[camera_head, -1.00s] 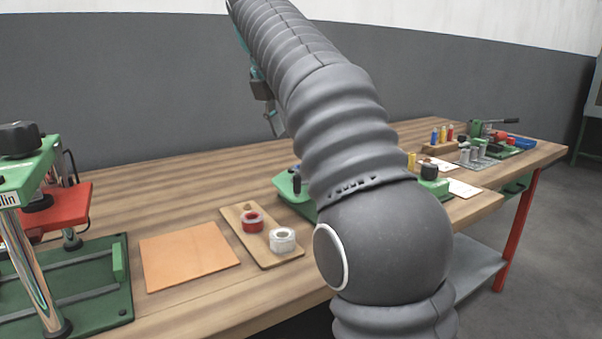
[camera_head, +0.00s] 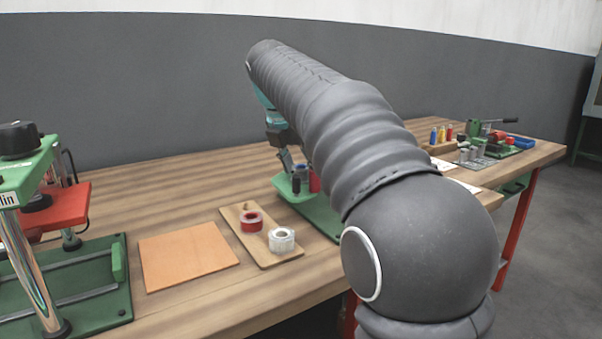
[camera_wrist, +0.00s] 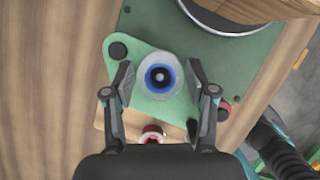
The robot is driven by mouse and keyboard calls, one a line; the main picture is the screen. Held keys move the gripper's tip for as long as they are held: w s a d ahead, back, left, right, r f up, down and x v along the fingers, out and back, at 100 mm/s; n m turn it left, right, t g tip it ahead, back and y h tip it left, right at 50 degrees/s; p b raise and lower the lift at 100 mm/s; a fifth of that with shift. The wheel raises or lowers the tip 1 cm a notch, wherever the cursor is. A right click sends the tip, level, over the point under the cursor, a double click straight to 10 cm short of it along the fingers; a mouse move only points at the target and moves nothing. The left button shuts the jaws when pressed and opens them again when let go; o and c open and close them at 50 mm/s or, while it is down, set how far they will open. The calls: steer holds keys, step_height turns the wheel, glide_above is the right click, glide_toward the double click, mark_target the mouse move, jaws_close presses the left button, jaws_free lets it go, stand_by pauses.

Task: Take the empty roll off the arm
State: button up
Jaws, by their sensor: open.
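A pale roll (camera_wrist: 143,80) with a blue ring and dark centre is seen end-on in the wrist view, over a green plate (camera_wrist: 140,55). I take it to be the empty roll on the arm; the arm itself is hidden beneath it. My gripper (camera_wrist: 160,79) is open, one finger on each side of the roll, with a gap visible on both sides. In the head view my gripper (camera_head: 286,158) points down over the green stand (camera_head: 325,222); the roll is hard to make out there.
A wooden board (camera_head: 258,248) holds a red roll (camera_head: 251,222) and a white roll (camera_head: 282,240). An orange mat (camera_head: 188,257) lies to its left. A black knob (camera_wrist: 117,50) and a red knob (camera_wrist: 223,110) flank the roll.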

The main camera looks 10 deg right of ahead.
steer(key=c, duration=0.7)
steer(key=shift+o, duration=0.2)
